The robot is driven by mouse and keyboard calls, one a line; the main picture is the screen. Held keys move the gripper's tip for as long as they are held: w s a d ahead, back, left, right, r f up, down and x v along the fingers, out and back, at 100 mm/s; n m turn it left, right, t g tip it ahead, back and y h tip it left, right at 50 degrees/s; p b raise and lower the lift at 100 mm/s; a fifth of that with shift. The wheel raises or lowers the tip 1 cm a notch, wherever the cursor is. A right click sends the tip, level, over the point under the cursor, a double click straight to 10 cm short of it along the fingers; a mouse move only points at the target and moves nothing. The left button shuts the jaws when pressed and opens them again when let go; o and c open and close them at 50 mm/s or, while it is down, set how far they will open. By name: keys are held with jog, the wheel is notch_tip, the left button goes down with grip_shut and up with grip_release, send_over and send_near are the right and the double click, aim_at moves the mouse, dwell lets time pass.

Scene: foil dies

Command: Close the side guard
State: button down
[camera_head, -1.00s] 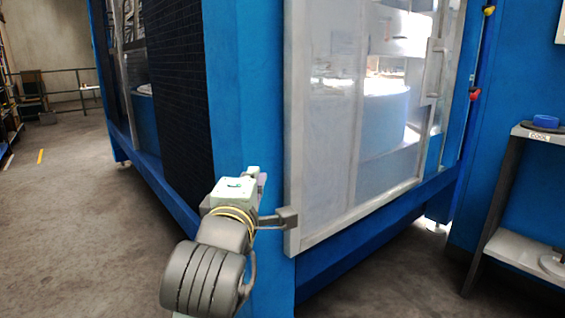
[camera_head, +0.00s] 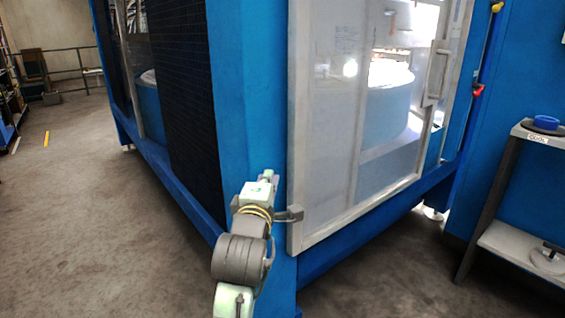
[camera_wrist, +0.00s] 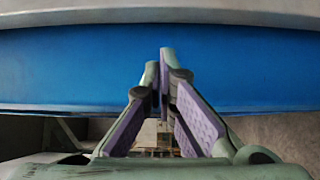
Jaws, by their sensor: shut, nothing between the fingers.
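The side guard (camera_head: 334,120) is a clear panel in a pale grey frame on the blue machine's right-hand face in the head view. Its handle (camera_head: 436,73) is a pale upright bar near the far right edge. A narrow strip shows between that edge and the blue post; I cannot tell how wide the gap is. My gripper (camera_head: 267,175) is near the machine's front corner, left of the guard's near edge, away from the handle. In the wrist view my gripper (camera_wrist: 160,75) has its fingertips together, empty, before a blue band. Contact with the machine cannot be told.
The blue corner post (camera_head: 240,100) stands close behind my gripper. A shelf rack (camera_head: 510,190) with a blue round item (camera_head: 546,122) stands at the right. Open concrete floor (camera_head: 90,220) lies at the left, with a railing (camera_head: 65,72) far back.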

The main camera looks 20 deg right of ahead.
jog(key=d, duration=0.1)
jog(key=w+d, duration=0.1)
jog(key=d, duration=0.1)
jog(key=w+d, duration=0.1)
jog(key=shift+w+d+p, duration=0.15)
jog(key=shift+w+p, duration=0.1)
jog(key=shift+p, duration=0.1)
